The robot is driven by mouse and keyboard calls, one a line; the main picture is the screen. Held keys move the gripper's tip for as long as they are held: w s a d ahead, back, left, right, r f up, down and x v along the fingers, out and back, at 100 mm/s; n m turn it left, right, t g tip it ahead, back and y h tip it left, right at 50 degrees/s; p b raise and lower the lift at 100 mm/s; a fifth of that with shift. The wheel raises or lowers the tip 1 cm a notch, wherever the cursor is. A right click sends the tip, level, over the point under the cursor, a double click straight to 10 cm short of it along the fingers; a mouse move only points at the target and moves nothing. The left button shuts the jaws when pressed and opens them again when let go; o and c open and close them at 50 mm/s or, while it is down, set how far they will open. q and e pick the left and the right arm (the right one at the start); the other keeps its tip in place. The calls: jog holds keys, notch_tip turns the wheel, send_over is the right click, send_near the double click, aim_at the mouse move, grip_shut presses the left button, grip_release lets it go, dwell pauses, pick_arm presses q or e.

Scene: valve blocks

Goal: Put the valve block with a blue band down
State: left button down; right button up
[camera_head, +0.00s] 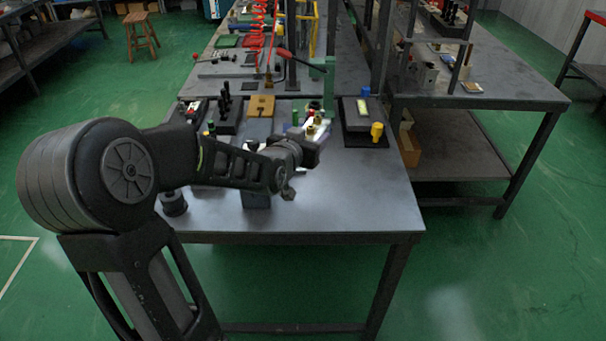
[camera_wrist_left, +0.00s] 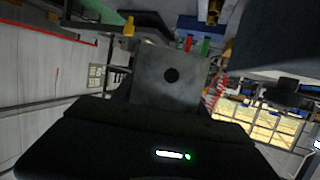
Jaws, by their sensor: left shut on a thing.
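My left arm comes in from the left in the head view, and its gripper (camera_head: 306,150) is over the table. In the left wrist view, a grey block (camera_wrist_left: 150,78) with a round dark hole in its face is at the jaws, and the gripper is shut on it. No blue band shows on its visible face. Just beyond the gripper in the head view is a bright cluster with brass-coloured fittings (camera_head: 317,122); I cannot tell whether it belongs to the held block. The gripper hides part of the table behind it. My right gripper is not in view.
The grey table (camera_head: 350,205) is clear at its front right. A black block with a yellow fitting (camera_head: 377,131) stands at right. A dark block with black posts (camera_head: 226,117) and a tan plate (camera_head: 261,106) stand behind my arm. A blue-grey block (camera_head: 257,201) is below it.

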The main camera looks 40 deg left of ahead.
pick_arm(q)
notch_tip(320, 180, down, 9)
jog(key=shift+w+f, duration=0.1)
jog(key=shift+f, duration=0.05)
jog(key=shift+f, duration=2.15)
jog(key=shift+f, duration=0.1)
jog(key=shift+f, duration=0.1)
jog(key=c, duration=0.6)
grip_release()
